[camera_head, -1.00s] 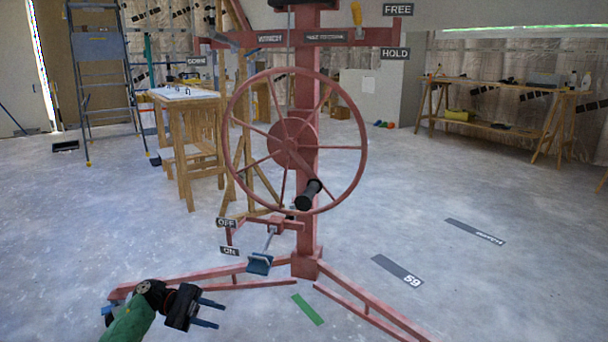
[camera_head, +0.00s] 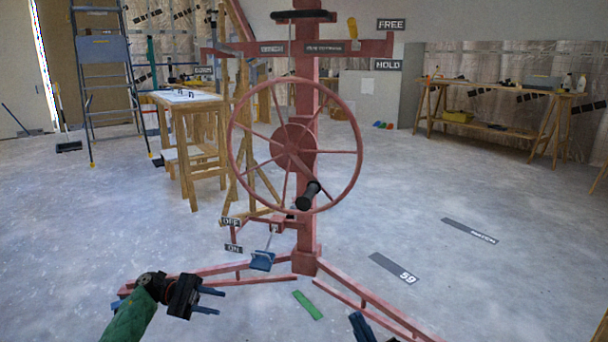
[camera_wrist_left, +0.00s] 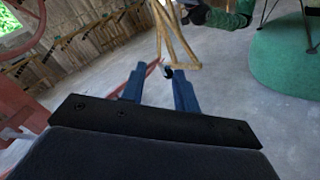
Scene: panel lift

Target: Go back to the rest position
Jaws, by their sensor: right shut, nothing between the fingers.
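My left gripper (camera_head: 213,300) is in the lower left of the head view, in front of the lift's left leg. Its two blue fingers are apart with nothing between them; they also show apart in the left wrist view (camera_wrist_left: 158,86). My right gripper (camera_head: 360,322) shows only in part at the bottom edge of the head view, right of centre, near the lift's right leg. The red panel lift (camera_head: 306,235) stands upright in the middle, with its large handwheel (camera_head: 357,152) and black crank grip (camera_head: 308,195). Neither gripper touches the wheel.
A blue brake pedal (camera_head: 262,261) sits low on the lift beside OFF and ON signs. The lift's red legs spread over the floor. A wooden table (camera_head: 185,97) and ladder (camera_head: 103,90) stand at the back left, a workbench (camera_head: 500,90) at the back right.

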